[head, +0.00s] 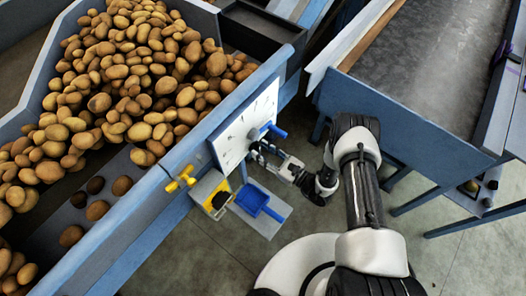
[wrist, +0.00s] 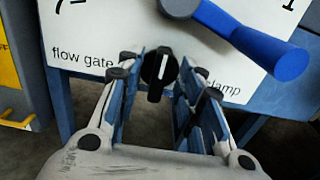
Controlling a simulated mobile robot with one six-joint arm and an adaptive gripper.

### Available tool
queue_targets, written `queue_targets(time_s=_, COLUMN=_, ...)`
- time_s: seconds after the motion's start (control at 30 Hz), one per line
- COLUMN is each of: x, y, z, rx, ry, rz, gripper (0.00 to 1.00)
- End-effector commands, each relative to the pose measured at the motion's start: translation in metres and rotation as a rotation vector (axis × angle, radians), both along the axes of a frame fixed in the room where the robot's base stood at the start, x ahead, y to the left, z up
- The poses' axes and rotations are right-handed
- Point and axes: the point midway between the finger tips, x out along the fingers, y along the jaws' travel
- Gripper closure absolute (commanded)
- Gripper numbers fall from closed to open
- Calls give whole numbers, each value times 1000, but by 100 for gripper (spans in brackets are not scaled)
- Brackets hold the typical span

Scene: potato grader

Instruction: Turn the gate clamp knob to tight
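The gate clamp knob (wrist: 158,68) is black with a pale mark and sits low on the white panel (wrist: 95,25); its grip bar runs roughly up and down in the wrist view. The printed words "flow gate" and part of "clamp" show beside it. My gripper (wrist: 157,84) is open, its two blue-padded fingers on either side of the knob, with gaps visible. In the head view my gripper (head: 262,153) is at the lower right of the panel (head: 242,122) and hides the knob.
A blue lever (wrist: 255,40) sticks out just above and right of the knob; it also shows in the head view (head: 272,131). Potatoes (head: 140,75) fill the hopper behind.

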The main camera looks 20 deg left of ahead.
Motion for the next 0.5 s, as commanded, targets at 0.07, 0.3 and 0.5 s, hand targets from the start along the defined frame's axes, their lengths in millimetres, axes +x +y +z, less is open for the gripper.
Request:
queue_targets(time_s=0.07, x=1, y=2, z=0, rx=0, ry=0, rz=1, gripper=66)
queue_targets(time_s=0.3, x=1, y=2, z=0, rx=0, ry=0, rz=0, gripper=66)
queue_targets(time_s=0.5, x=1, y=2, z=0, rx=0, ry=0, rz=0, gripper=79)
